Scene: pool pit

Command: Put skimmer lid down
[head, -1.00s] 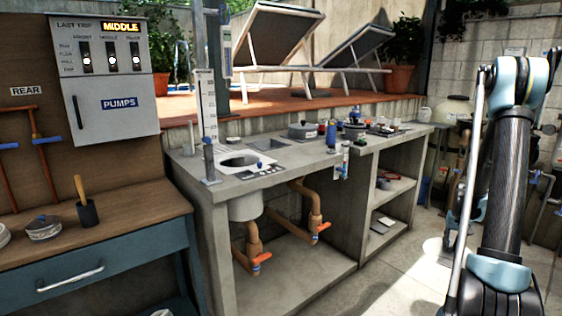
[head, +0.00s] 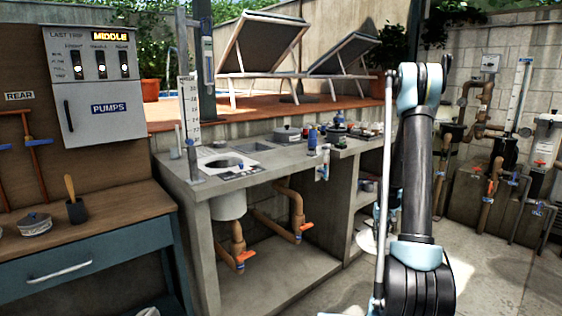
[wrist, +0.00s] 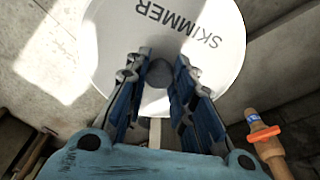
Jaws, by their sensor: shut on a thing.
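The skimmer lid (wrist: 165,35) is a white round disc marked SKIMMER, filling the upper middle of the wrist view. My gripper (wrist: 159,78) is shut on its dark round knob, with one blue-and-black finger on each side. The lid's lower part is hidden behind the fingers. In the head view my raised arm hides the gripper, and a pale patch beside the arm may be part of the lid. A round opening (head: 224,162) with a white surround is in the left part of the concrete counter (head: 200,192).
A gauge post (head: 189,120) stands at the counter's left end. Pots and bottles stand along its back and right. Brown pipes with an orange-handled valve (head: 243,257) hang underneath. A wooden bench (head: 120,210) stands left; pipework (head: 487,190) stands right. Floor shows at front right.

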